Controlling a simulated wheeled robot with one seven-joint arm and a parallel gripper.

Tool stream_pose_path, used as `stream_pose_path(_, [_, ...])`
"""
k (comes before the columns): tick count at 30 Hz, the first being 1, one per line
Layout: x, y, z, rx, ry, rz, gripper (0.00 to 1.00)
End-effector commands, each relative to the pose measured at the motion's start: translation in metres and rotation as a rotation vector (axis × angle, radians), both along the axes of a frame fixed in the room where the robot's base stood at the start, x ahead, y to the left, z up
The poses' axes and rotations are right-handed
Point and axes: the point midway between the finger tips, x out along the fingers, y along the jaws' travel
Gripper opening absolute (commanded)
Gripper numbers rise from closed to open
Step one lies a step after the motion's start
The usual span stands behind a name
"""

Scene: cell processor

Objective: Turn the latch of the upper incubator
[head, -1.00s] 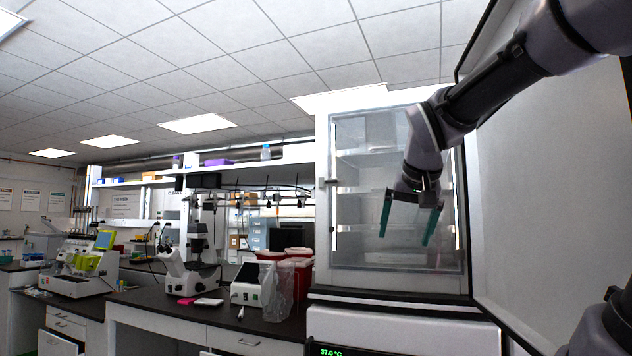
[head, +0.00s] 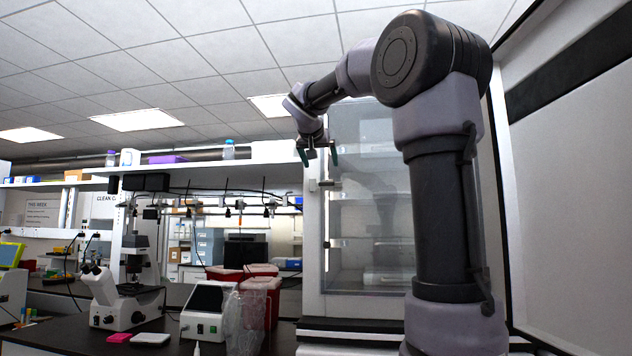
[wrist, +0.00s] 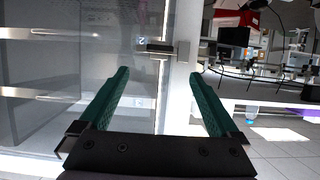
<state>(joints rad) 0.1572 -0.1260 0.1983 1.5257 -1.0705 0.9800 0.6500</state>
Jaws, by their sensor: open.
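The upper incubator (head: 312,245) is a white cabinet with a clear glass inner door (head: 350,215), which is closed over its shelves. The small metal latch (head: 325,185) sits on the left edge of the glass door. My gripper (head: 319,158) is open and empty, a little above the latch in the head view, with its green fingers apart. In the wrist view the latch (wrist: 160,49) shows just beyond the fingertips of my gripper (wrist: 159,74), roughly between their lines. The fingers look clear of it.
The incubator's outer door (head: 567,150) stands wide open on the right. A bench on the left holds a microscope (head: 122,300), a small white device (head: 205,312) and red containers (head: 262,288). A shelf (head: 210,172) runs behind them. Open air lies left of the latch.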

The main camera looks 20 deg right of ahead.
Motion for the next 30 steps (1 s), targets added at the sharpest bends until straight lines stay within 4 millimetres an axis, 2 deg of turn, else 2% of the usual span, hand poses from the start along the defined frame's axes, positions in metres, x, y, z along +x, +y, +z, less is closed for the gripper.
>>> stream_pose_path(15, [0.067, -0.045, -0.035, 0.002, 0.002, 0.000, 0.97])
stream_pose_path(21, [0.076, -0.051, -0.040, 0.002, 0.002, 0.001, 0.97])
stream_pose_path(29, [0.077, -0.052, -0.040, 0.001, 0.001, 0.001, 0.97])
stream_pose_path(30, [0.076, -0.052, -0.039, 0.001, 0.001, 0.001, 0.82])
